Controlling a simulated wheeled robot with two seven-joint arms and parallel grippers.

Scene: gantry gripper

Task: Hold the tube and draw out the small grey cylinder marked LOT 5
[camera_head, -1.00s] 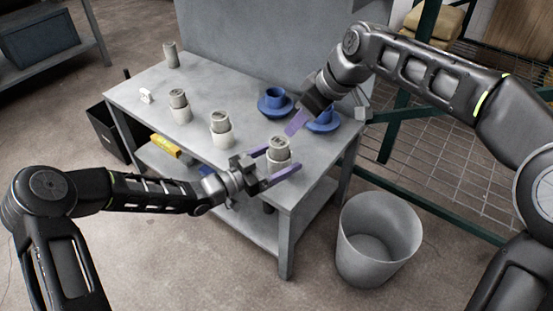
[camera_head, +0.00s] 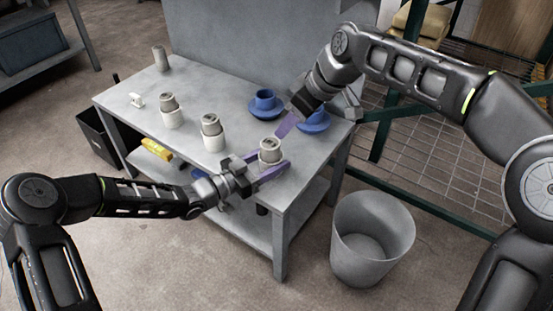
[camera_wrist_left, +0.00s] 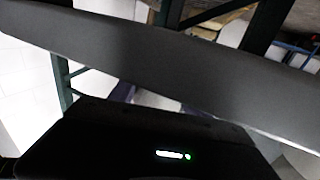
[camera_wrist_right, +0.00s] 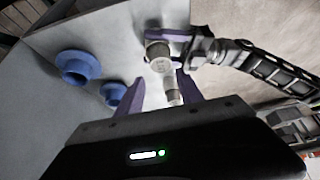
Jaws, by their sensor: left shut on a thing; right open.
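A pale tube with a grey cylinder in its top (camera_head: 270,150) stands near the table's front right corner. My left gripper (camera_head: 266,165) is shut on this tube, its purple fingers on either side. The right wrist view shows the cylinder's round top (camera_wrist_right: 158,50) with dark marks too small to read. My right gripper (camera_head: 286,125) is open and empty, above and behind the tube. Two similar tubes with grey cylinders, a middle one (camera_head: 213,140) and a left one (camera_head: 171,117), stand further left. The left wrist view does not show the tube clearly.
Blue cups on saucers (camera_head: 265,103) stand at the back right, one partly behind my right gripper. A lone grey cylinder (camera_head: 160,58) and a small white object (camera_head: 136,100) are at the table's far left. A grey bin (camera_head: 372,240) stands on the floor at right.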

